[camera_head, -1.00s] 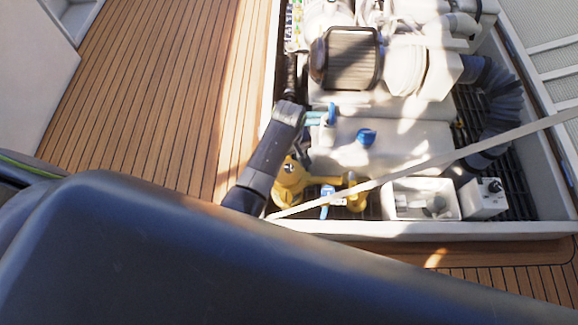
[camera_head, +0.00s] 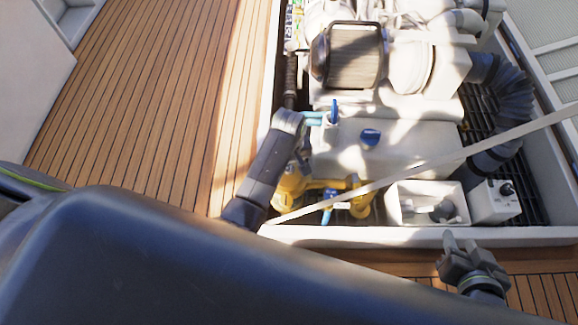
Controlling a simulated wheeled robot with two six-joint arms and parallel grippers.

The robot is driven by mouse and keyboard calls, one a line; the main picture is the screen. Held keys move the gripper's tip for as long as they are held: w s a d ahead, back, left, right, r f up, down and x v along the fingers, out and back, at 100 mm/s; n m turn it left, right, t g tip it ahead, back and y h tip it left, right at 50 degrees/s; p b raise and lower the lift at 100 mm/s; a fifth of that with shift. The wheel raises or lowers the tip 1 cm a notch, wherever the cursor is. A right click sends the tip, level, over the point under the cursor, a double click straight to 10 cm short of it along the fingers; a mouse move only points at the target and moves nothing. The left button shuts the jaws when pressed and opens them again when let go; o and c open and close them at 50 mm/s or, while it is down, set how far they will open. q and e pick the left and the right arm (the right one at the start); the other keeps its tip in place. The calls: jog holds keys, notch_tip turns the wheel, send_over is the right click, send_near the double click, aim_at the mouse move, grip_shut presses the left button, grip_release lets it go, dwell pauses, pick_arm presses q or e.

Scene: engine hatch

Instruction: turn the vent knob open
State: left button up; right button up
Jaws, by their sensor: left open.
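A blue upright knob (camera_head: 334,111) stands at the left rear of the pale tank (camera_head: 400,155) in the engine hatch. My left gripper (camera_head: 316,118) is open, its cyan fingertips pointing right, close against the left side of this knob. I cannot tell whether they touch. A second blue knob or cap (camera_head: 370,137) sits on top of the tank. A blue handle (camera_head: 328,207) is on the yellow pipework (camera_head: 292,185). I cannot tell by label which is the vent knob. My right gripper (camera_head: 459,240) is at the lower right, in front of the hatch edge, apart from everything.
A pale strap or hose (camera_head: 430,165) crosses the hatch diagonally. A white tray (camera_head: 396,208) and a white box with a black knob (camera_head: 496,203) stand at the front right. A black ribbed hose (camera_head: 512,95) is at the right. Teak deck (camera_head: 140,110) lies open to the left.

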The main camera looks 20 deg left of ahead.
pick_arm(q)
jog(key=shift+f, duration=0.1)
pick_arm(e)
jog(key=shift+w+r, duration=0.15)
jog(key=shift+r, duration=0.2)
